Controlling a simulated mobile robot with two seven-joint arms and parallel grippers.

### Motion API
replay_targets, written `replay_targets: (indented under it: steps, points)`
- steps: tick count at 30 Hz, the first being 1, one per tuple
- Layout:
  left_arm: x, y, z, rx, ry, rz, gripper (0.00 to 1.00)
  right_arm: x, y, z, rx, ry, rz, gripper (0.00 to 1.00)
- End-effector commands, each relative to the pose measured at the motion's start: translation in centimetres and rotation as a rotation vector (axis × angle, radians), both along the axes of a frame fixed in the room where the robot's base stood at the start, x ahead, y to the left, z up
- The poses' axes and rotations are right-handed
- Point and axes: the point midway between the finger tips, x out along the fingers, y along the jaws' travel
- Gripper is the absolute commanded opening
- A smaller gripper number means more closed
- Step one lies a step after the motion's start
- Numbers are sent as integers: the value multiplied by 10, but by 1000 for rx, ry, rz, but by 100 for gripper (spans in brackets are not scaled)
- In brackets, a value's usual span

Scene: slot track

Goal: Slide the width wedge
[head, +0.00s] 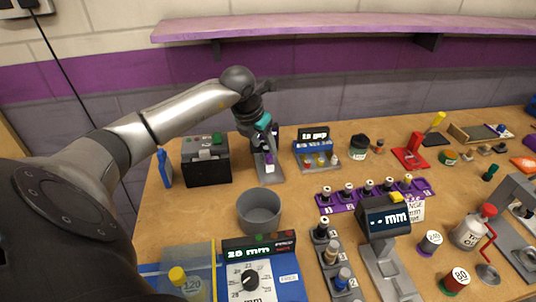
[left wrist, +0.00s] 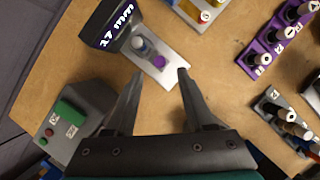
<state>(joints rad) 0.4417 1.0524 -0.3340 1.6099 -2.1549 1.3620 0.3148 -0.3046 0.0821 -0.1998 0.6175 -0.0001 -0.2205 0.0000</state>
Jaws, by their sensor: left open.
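I cannot tell for sure which part is the width wedge. Below my left gripper (head: 264,137) stands a small gauge with a grey plate (head: 270,174) and a purple-topped piece (head: 269,159) on it. In the left wrist view the gauge's dark display head (left wrist: 113,25) reads about 27 mm. There the purple piece (left wrist: 159,61) and a pale bluish cylinder (left wrist: 142,46) stand on the plate, just beyond the tips of my left gripper (left wrist: 160,76). The gripper is open and empty. In the head view it hides the display head. My right gripper is not in view.
A dark box with a green button (head: 207,160) stands left of the gauge. A grey bin (head: 259,210) is in front, a blue display unit (head: 314,148) to the right. A purple rack (head: 377,194) and another display stand (head: 386,216) are farther right. A purple shelf (head: 340,28) overhangs the back.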

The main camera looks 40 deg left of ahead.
Motion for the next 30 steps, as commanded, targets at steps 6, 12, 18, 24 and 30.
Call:
replay_targets:
  steps: [6, 12, 18, 24, 30]
  points:
    - [15, 1, -36, -3, 0, 1, 54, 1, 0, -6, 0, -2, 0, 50]
    - [21, 2, -49, -1, -1, 0, 54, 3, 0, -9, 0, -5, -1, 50]
    - [22, 2, -51, 1, -2, -2, 54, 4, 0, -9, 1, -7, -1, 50]
    - [21, 2, -51, 0, -1, -1, 47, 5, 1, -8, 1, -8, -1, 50]
    - [21, 2, -51, 0, -1, -1, 25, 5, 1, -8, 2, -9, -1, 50]
